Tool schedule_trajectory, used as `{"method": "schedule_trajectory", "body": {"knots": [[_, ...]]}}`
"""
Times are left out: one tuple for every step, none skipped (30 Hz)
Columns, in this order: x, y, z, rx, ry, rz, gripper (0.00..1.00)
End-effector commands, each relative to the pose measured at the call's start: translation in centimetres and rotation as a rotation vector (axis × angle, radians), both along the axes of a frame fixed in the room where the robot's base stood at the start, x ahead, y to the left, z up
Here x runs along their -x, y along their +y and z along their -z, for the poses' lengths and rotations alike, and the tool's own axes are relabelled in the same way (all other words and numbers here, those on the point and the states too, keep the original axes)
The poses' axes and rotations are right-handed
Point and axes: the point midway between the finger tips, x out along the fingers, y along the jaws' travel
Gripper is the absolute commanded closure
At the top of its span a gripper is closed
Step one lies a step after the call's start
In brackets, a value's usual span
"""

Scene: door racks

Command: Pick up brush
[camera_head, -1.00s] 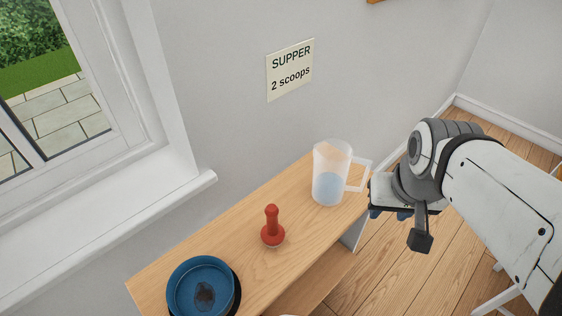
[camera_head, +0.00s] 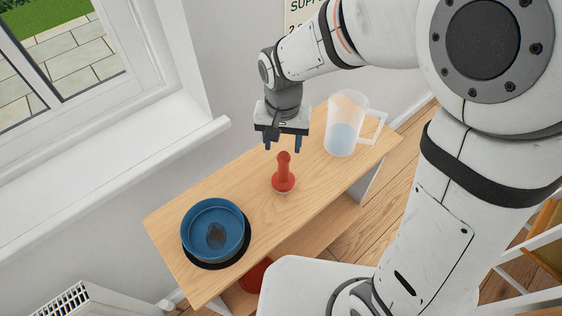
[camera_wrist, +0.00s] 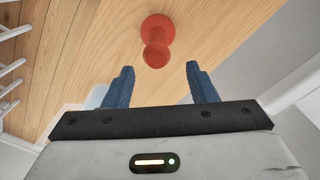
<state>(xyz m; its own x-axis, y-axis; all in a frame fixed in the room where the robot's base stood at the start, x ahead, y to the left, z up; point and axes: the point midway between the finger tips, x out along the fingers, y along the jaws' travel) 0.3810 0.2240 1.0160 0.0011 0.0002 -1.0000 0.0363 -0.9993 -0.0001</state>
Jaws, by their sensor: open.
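The brush (camera_head: 284,175) is red with a knobbed upright handle and a round base. It stands on the wooden shelf top between the blue bowl and the clear jug. My gripper (camera_head: 282,146) is above the brush and slightly behind it, fingers pointing down, apart from it. In the wrist view the brush (camera_wrist: 157,40) lies beyond the fingertips, roughly centred between them. My gripper (camera_wrist: 158,72) is open and empty there, its two blue fingers spread wide. The bristles under the brush are mostly hidden.
A blue bowl (camera_head: 201,226) with a dark patch inside stands on a black base at the near left. A clear jug (camera_head: 343,140) with bluish contents stands at the right. The wooden top (camera_head: 240,184) is otherwise clear. The window sill (camera_head: 150,150) borders the left.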

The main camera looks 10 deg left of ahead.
Motion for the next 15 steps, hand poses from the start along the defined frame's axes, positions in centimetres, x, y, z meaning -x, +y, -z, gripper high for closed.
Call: {"method": "schedule_trajectory", "body": {"knots": [[0.1,0.0,0.6,0.003,0.005,0.0,0.48],[0.1,0.0,1.0,0.004,0.005,0.0,0.48],[0.1,0.0,1.4,0.003,0.004,0.001,0.48],[0.1,0.0,1.7,0.003,0.005,0.001,0.48],[0.1,-0.1,2.1,0.003,0.004,0.001,0.48],[0.1,-0.1,2.5,0.003,0.005,0.001,0.48],[0.2,-0.1,2.8,0.003,0.005,0.001,0.48],[0.2,-0.2,3.1,0.003,0.005,0.001,0.48],[0.3,-0.3,3.7,0.004,0.006,0.001,0.48],[0.3,-0.3,4.2,0.004,0.006,0.001,0.48],[0.4,-0.4,4.6,0.004,0.007,0.001,0.48],[0.5,-0.5,5.3,0.005,0.007,0.001,0.48],[0.4,-0.4,5.8,0.003,0.005,0.001,0.48],[0.4,-0.4,6.2,0.003,0.005,0.001,0.48],[0.4,-0.4,6.6,0.003,0.004,0.001,0.48]]}}
